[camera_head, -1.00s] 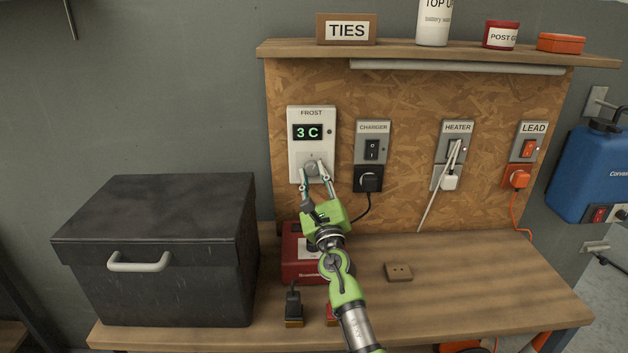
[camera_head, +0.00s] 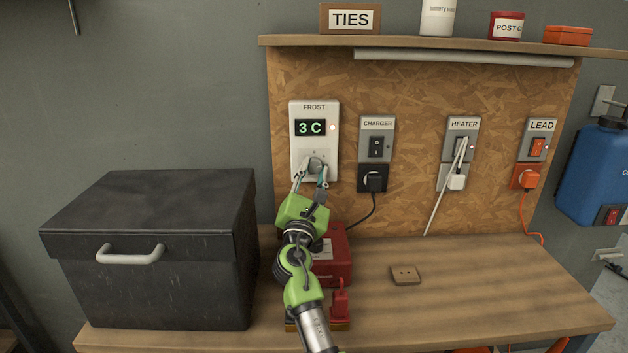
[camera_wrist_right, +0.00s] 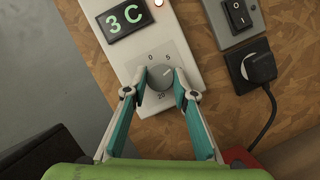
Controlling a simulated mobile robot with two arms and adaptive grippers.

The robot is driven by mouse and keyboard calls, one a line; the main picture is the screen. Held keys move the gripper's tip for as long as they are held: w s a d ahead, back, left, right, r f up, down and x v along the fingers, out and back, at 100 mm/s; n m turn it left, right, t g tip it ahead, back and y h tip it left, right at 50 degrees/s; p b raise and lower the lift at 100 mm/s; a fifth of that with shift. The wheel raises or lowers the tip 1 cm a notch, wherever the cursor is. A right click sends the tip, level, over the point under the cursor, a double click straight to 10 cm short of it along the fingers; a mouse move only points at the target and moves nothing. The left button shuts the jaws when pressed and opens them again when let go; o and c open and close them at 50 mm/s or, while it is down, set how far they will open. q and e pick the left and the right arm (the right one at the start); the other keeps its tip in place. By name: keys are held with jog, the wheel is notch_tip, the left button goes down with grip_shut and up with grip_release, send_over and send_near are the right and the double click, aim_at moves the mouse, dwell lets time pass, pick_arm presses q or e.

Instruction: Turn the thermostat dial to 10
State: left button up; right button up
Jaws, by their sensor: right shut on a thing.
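The white FROST thermostat (camera_head: 297,136) is fixed to the chipboard panel, and its display reads 3 C in green. The fingers hide part of the scale. My left gripper is not in view.
The CHARGER switch (camera_head: 376,147) with a black plug (camera_head: 372,178) is just right of the thermostat. A black box (camera_head: 150,240) stands on the left of the bench. A red charger (camera_head: 335,262) sits behind my right arm. The bench's right side is mostly clear.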

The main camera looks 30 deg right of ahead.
jog(key=shift+w+a+m+g+h+b, duration=0.1)
jog(key=shift+m+g+h+b, duration=0.25)
jog(key=shift+m, duration=0.75)
jog(key=shift+m+g+h+b, duration=0.15)
jog(key=shift+m+g+b, duration=0.3)
jog(key=shift+m, duration=0.65)
jog(key=o, duration=1.1)
jog(key=v, duration=0.7)
jog(key=shift+a+r, duration=0.1)
jog(key=shift+a, duration=0.1)
jog(key=shift+r, duration=0.1)
